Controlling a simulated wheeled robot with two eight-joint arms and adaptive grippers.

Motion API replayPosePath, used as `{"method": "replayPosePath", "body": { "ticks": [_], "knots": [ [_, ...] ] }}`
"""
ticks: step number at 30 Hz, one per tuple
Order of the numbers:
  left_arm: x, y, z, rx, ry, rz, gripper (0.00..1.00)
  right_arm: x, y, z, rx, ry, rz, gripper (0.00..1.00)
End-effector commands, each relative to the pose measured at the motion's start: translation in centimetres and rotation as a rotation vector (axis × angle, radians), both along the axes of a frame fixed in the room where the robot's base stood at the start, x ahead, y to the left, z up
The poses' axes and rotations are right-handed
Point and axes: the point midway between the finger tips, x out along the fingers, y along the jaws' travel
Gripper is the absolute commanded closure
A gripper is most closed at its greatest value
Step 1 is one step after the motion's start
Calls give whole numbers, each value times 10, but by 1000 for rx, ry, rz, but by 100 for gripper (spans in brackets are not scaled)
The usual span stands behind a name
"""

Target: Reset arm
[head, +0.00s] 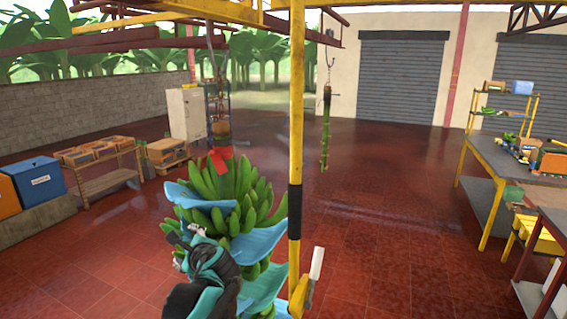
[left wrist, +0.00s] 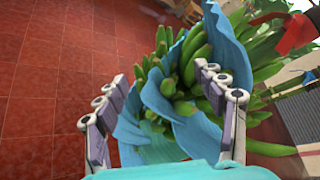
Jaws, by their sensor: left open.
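My left gripper (head: 180,250) is in front of the lower left side of a hanging bunch of green bananas (head: 237,190). Blue sheets (head: 203,197) lie between the layers of the bunch. In the left wrist view my left gripper (left wrist: 160,88) has its fingers spread wide apart. A blue sheet (left wrist: 160,100) and some bananas (left wrist: 190,60) show beyond and between the fingers; I cannot tell whether the fingers touch them. A red ribbon (head: 219,158) is at the top of the bunch. My right gripper is not in view.
A yellow and black post (head: 296,150) stands just right of the bunch. A bare green stem (head: 326,130) hangs farther back. Workbenches (head: 500,165) stand at the right; a low shelf with crates (head: 100,165) and a blue bin (head: 38,180) stand at the left. The red tiled floor between is clear.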

Motion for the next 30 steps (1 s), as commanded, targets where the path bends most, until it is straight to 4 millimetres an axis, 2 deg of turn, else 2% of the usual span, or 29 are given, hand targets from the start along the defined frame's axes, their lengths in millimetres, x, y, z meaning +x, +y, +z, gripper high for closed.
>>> {"method": "replayPosePath", "body": {
  "ticks": [1,5,9,12,15,18,21,30],
  "knots": [
    [-26,4,-26,-118,-24,44,30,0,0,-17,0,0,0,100],
    [-99,2,-91,-524,-105,213,30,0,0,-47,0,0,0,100],
    [-177,-16,-166,-961,-179,439,30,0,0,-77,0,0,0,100],
    [-223,-36,-215,-1235,-218,609,30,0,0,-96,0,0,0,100],
    [-258,-55,-253,-1447,-241,759,30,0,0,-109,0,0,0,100],
    [-279,-70,-276,-1589,-250,867,30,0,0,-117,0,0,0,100],
    [-289,-78,-287,-1662,-254,928,30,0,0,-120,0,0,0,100],
    [-292,-81,-288,-1683,-255,946,30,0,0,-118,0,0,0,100]
  ]
}}
